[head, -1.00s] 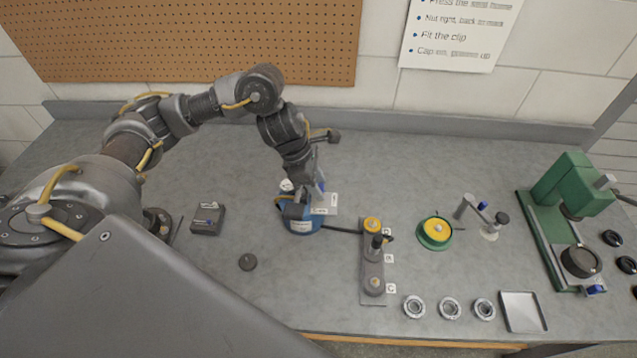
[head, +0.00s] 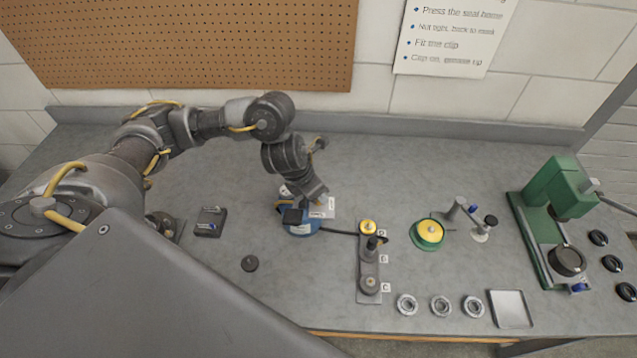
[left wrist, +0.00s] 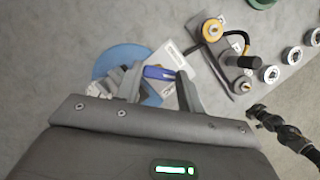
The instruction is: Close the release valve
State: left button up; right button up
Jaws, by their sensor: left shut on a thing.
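A round blue unit (head: 300,229) stands mid-bench with white labels. It also shows in the left wrist view (left wrist: 112,60), partly covered by my gripper. My left gripper (head: 320,199) is low over its right rear side, beside a white label plate (head: 329,211). In the left wrist view my left gripper (left wrist: 160,88) has its fingers either side of a small blue lever (left wrist: 158,73), and it is shut on that lever. The fingers hide the lever's base, so I cannot tell the valve's exact position. My right gripper is not recognisable in either view.
A dark hose runs from the blue unit to a grey plate (head: 368,262) with yellow and dark fittings. A green round base (head: 428,234), metal rings (head: 441,306), a tray (head: 511,308) and a green press (head: 553,215) stand right.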

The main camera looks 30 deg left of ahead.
pick_arm(q)
jog(key=n+p, duration=0.2)
jog(key=r+n+y+p, duration=0.1)
jog(key=p, duration=0.1)
jog(key=shift+w+d+n+t+y+p, duration=0.1)
jog(key=shift+n+t+y+p, duration=0.2)
jog(key=shift+n, duration=0.1)
jog(key=shift+d+f+n, duration=0.1)
jog(key=shift+f+n, duration=0.1)
jog(key=shift+n, duration=0.1)
jog(key=shift+w+f+n+y, duration=0.1)
jog(key=shift+n+y, duration=0.2)
jog(key=shift+n, duration=0.2)
jog(key=shift+d+f+n+y, duration=0.1)
jog(key=shift+n+y, duration=0.3)
jog(key=shift+n, duration=0.7)
jog(key=shift+d+n+y, duration=0.1)
jog(key=shift+n+y, duration=0.3)
jog(key=shift+n, duration=0.7)
jog(key=o, duration=1)
jog(key=shift+f, duration=0.1)
